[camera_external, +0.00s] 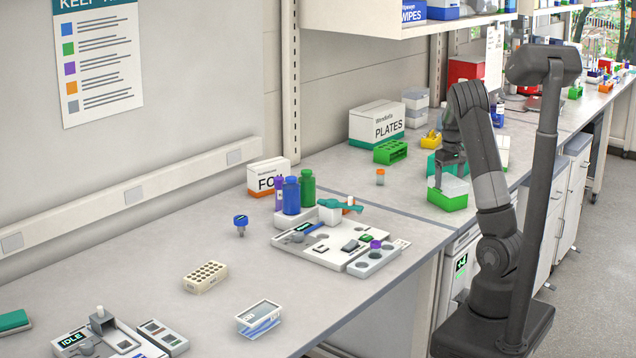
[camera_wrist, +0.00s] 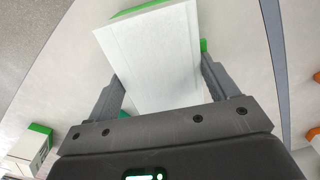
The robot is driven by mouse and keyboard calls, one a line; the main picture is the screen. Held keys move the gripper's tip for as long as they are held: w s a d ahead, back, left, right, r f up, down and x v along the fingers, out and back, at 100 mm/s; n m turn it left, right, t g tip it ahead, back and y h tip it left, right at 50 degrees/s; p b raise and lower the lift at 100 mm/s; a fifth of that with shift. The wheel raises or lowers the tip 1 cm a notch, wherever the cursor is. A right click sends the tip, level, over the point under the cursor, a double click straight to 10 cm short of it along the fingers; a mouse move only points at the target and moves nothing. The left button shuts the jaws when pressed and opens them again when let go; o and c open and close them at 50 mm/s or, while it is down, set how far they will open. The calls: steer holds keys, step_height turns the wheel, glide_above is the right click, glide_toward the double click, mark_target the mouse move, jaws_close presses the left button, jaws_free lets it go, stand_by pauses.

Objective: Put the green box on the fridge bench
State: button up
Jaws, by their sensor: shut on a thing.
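The green box (camera_external: 447,201) has a green base and a whitish top. It is at the front edge of the bench section (camera_external: 400,213) that has a fridge unit with a lit display (camera_external: 461,264) under it. My gripper (camera_external: 450,172) is above the box and shut on it. In the wrist view the box's white top (camera_wrist: 155,55) fills the space between the two fingers (camera_wrist: 160,90), with green at its edges. I cannot tell whether the box's base touches the bench.
A teal-green box (camera_external: 433,164) is close behind my gripper. The bench left of the green box is mostly clear. Blue and green bottles (camera_external: 291,196) stand on the nearer bench.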

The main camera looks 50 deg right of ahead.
steer(key=o, duration=1.3)
steer(key=shift+o, duration=0.2)
step_height(320, 180, up, 12)
steer(key=s+a+r+n+t, duration=0.1)
steer(key=a+t, duration=0.1)
steer(key=a, duration=0.9)
steer(key=s+a+r+n+t, duration=0.1)
steer(key=s+a, duration=0.1)
steer(key=a, duration=0.9)
steer(key=s+a+f+n+t, duration=0.1)
steer(key=s+a, duration=0.3)
steer(key=a, duration=0.3)
steer(key=s+a+f+n+t, duration=0.1)
steer(key=s+a+f, duration=0.1)
steer(key=s+a, duration=0.3)
steer(key=a, duration=0.3)
steer(key=shift+s+n+t, duration=0.25)
steer(key=shift+n+t, duration=0.05)
